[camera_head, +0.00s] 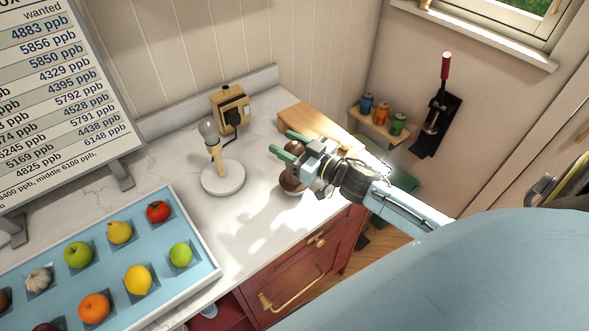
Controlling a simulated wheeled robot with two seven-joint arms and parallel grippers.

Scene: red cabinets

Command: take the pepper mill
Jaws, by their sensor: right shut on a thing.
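The pepper mill (291,183) is dark brown with a pale base and stands upright at the right end of the white counter. My right gripper (291,146), with green fingertips, reaches in from the right and is shut around the upper part of the mill. The gripper hides part of the mill. I cannot tell whether its base touches the counter. My left gripper is not in view.
A bulb lamp on a round white base (223,178) stands left of the mill, with a wooden socket box (231,107) behind. A wooden block (307,119) lies behind the gripper. A blue fruit tray (205,262) fills the front left. Red drawers (296,287) are below.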

